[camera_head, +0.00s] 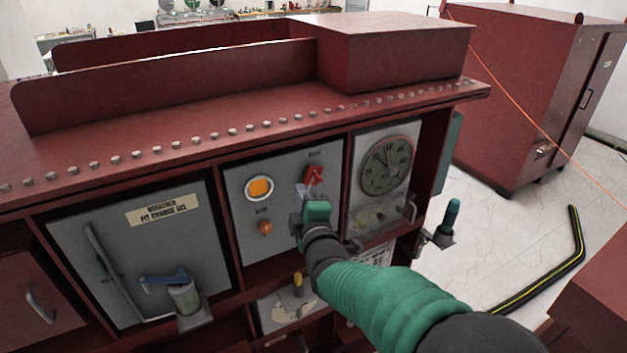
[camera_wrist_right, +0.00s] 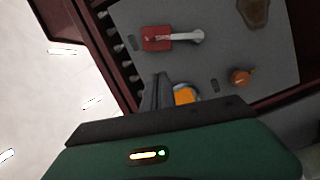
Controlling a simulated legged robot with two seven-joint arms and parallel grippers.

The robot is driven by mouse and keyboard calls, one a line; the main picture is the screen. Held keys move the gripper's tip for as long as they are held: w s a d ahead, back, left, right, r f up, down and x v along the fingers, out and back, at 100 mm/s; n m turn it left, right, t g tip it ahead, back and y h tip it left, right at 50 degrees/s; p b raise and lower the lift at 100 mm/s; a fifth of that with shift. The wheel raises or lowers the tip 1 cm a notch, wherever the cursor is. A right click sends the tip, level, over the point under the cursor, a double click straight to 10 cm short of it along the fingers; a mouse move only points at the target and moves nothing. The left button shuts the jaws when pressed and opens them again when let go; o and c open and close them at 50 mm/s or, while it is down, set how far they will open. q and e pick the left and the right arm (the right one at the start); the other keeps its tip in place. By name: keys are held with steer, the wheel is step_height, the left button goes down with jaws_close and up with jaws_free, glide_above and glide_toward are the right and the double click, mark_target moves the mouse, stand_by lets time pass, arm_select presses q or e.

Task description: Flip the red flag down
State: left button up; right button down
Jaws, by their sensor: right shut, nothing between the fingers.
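The red flag (camera_head: 314,175) is on the upper right of a grey panel (camera_head: 240,185) set in the red cabinet. In the right wrist view the flag (camera_wrist_right: 157,38) is a red block with a pale lever beside it. My right gripper (camera_head: 303,196) is just below the flag in the head view, in front of the panel. In the right wrist view its fingers (camera_wrist_right: 170,92) are shut and empty, a little apart from the flag in the picture. Whether they touch the panel I cannot tell. My left gripper is not in view.
A round dial gauge (camera_head: 387,166) is to the right. A blue handle (camera_head: 164,277) is at lower left. A teal-topped lever (camera_head: 447,218) sticks out at the cabinet's right side.

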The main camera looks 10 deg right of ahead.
mark_target(309, 175)
steer(key=w+d+p, duration=0.1)
steer(key=w, duration=0.1)
steer(key=w+d+f+p, duration=0.1)
steer(key=w+d, duration=0.1)
steer(key=shift+w+d+p, duration=0.25)
steer(key=shift+p, duration=0.1)
steer(key=shift+d, duration=0.15)
